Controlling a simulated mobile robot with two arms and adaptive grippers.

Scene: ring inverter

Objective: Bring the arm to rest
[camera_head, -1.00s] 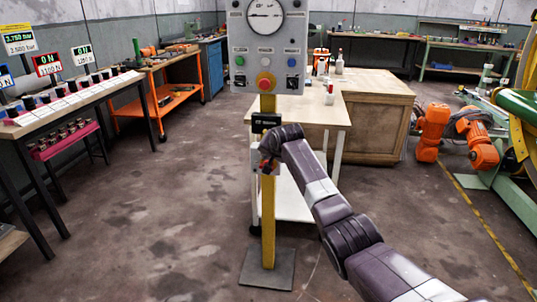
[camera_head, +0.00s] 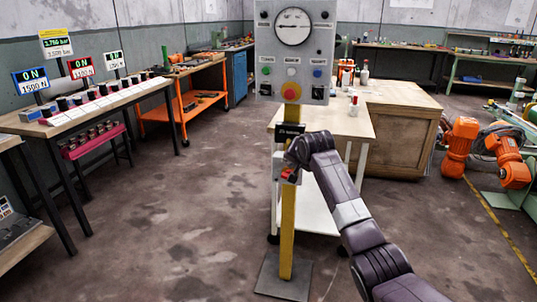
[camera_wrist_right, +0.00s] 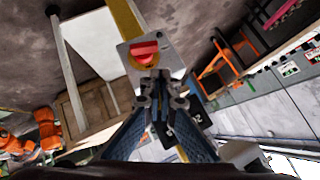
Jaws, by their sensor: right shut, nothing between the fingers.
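My right arm comes in from the lower right in the head view. Its gripper (camera_head: 291,164) is at the yellow post (camera_head: 287,222), in front of a small grey switch box (camera_head: 279,165) with a red knob (camera_head: 289,174). In the right wrist view the red knob (camera_wrist_right: 144,51) is just beyond the fingertips of my right gripper (camera_wrist_right: 156,80). The fingers are closed together with nothing between them. Whether they touch the knob or box is unclear. My left gripper is in neither view.
A control panel (camera_head: 293,53) with a gauge and buttons tops the post, above a base plate (camera_head: 284,278). A bench with displays (camera_head: 92,112) is at left. The floor between is clear.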

